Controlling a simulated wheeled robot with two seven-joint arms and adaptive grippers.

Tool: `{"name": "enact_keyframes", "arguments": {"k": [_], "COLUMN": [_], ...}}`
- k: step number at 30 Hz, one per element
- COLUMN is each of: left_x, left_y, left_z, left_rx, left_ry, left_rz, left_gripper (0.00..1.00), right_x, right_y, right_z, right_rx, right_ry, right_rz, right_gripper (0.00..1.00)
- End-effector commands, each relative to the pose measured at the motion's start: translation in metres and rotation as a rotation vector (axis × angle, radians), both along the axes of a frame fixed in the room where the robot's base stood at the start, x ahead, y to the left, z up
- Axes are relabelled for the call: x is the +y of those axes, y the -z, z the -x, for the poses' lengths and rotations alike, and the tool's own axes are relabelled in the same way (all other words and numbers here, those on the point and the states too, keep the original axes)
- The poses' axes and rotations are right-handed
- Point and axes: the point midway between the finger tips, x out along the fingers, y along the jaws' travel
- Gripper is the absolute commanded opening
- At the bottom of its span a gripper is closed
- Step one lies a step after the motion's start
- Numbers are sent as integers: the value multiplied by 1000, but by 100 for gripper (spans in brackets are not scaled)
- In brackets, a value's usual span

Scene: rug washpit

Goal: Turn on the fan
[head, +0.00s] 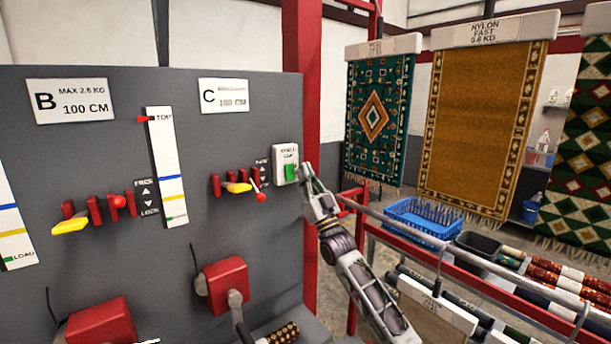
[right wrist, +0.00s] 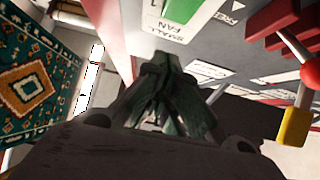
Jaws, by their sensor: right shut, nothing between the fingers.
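The fan switch (head: 285,165) is a small white plate with a green rocker (head: 291,172), on the right edge of the grey panel. In the right wrist view its plate (right wrist: 177,29) carries the label SMALL FAN. My right gripper (head: 306,174) is shut and empty, just right of the rocker. In the right wrist view its closed fingertips (right wrist: 160,62) are close by the plate. I cannot tell whether they touch the switch. My left gripper is not in view.
The grey panel (head: 130,255) bears red cleats with yellow and red levers (head: 238,187) left of the switch. A red post (head: 301,60) stands behind the panel's right edge. Hanging rugs (head: 478,120), a blue basket (head: 420,222) and metal rails (head: 480,254) are to the right.

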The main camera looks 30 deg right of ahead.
Motion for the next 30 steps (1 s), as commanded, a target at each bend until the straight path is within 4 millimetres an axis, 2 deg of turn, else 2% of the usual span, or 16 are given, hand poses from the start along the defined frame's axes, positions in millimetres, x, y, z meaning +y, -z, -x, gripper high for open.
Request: {"name": "enact_keyframes", "arguments": {"k": [14,30], "left_x": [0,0], "left_y": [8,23], "left_z": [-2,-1], "left_rx": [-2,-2], "left_ry": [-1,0], "left_rz": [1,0], "left_gripper": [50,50], "right_x": [-1,-5], "right_y": [15,44], "right_z": [19,58], "right_rx": [1,0], "right_ry": [0,-1], "right_rz": [0,-1], "right_gripper": [0,0]}}
